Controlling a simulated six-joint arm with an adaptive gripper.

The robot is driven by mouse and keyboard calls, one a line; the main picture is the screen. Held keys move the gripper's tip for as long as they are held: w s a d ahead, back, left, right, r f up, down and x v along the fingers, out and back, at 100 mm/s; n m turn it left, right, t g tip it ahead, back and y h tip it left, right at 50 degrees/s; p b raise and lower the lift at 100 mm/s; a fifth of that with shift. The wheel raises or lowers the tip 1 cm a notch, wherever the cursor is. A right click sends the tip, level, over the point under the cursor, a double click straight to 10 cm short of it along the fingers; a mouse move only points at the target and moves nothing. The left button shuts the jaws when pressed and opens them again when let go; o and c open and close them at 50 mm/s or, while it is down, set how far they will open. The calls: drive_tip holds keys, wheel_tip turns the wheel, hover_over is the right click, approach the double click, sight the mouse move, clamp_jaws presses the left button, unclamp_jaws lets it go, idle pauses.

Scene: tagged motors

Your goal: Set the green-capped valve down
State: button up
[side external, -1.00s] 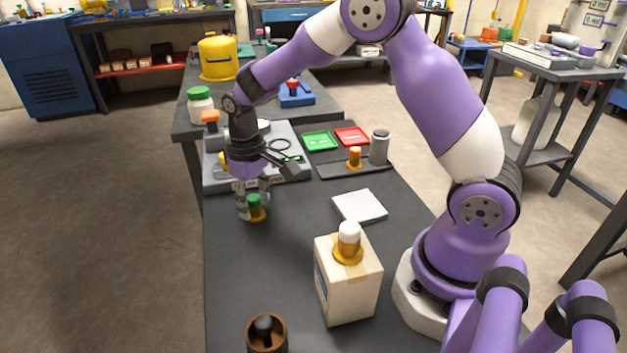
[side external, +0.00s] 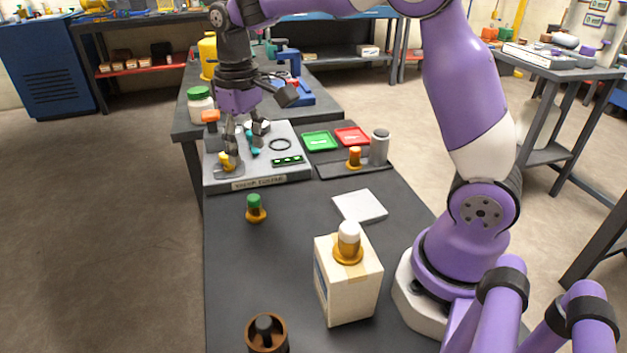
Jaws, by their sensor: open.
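The green-capped valve (side external: 256,209) stands upright on the dark bench top, with a green cap over an orange-yellow body and flange. Nothing touches it. My gripper (side external: 241,158) is open and points down, above and behind the valve, over the grey tray (side external: 258,183) at the back of the bench. A yellow part (side external: 226,163) on the tray shows right by the fingertips; I cannot tell whether they touch it.
A white-capped valve (side external: 348,243) stands on a cardboard box (side external: 348,285). A white pad (side external: 359,206), a brown cup (side external: 267,335), a green tray (side external: 319,141), a red tray (side external: 352,136) and an orange-capped valve (side external: 355,158) are nearby. The bench around the green-capped valve is clear.

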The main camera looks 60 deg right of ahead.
drive_tip(key=s+r+t, duration=0.1)
drive_tip(key=s+t, duration=0.1)
drive_tip(key=s, duration=0.5)
drive_tip(key=s+a+r+t, duration=0.1)
drive_tip(key=s+r+t, duration=0.1)
drive_tip(key=s, duration=0.6)
drive_tip(key=shift+s+r+t, duration=0.15)
drive_tip(key=shift+r+t, duration=0.05)
drive_tip(key=shift+t, duration=0.6)
